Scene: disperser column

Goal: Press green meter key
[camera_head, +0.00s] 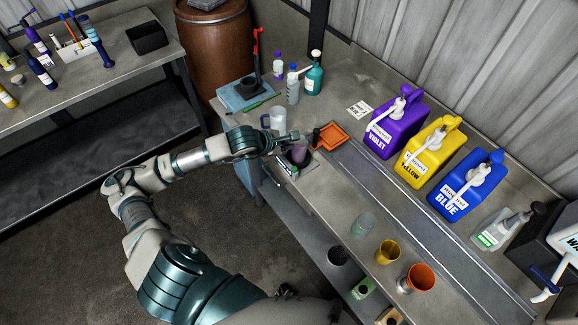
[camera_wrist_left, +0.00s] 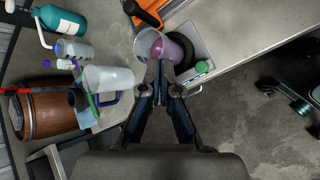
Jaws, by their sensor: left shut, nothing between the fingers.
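The meter (camera_head: 311,168) is a small pale plate near the bench's front edge, with a cup of violet liquid (camera_head: 299,155) standing on it. Its green key (camera_head: 293,172) shows at the near corner. In the left wrist view the green key (camera_wrist_left: 200,68) lies to the right of my fingertips, beside a dark round part, and is unobstructed. My left gripper (camera_head: 291,141) is shut and empty, close to the cup. In the wrist view its fingertips (camera_wrist_left: 161,68) overlap the cup; I cannot tell whether they touch. My right gripper (camera_head: 286,291) shows only as a small dark shape low in the head view.
An orange tray (camera_head: 331,137) lies just beyond the meter. A clear pitcher (camera_head: 274,120) stands left of it. Violet (camera_head: 396,128), yellow (camera_head: 427,153) and blue (camera_head: 466,184) jugs line the back. Several cups stand toward the front right. A barrel (camera_head: 213,45) stands behind.

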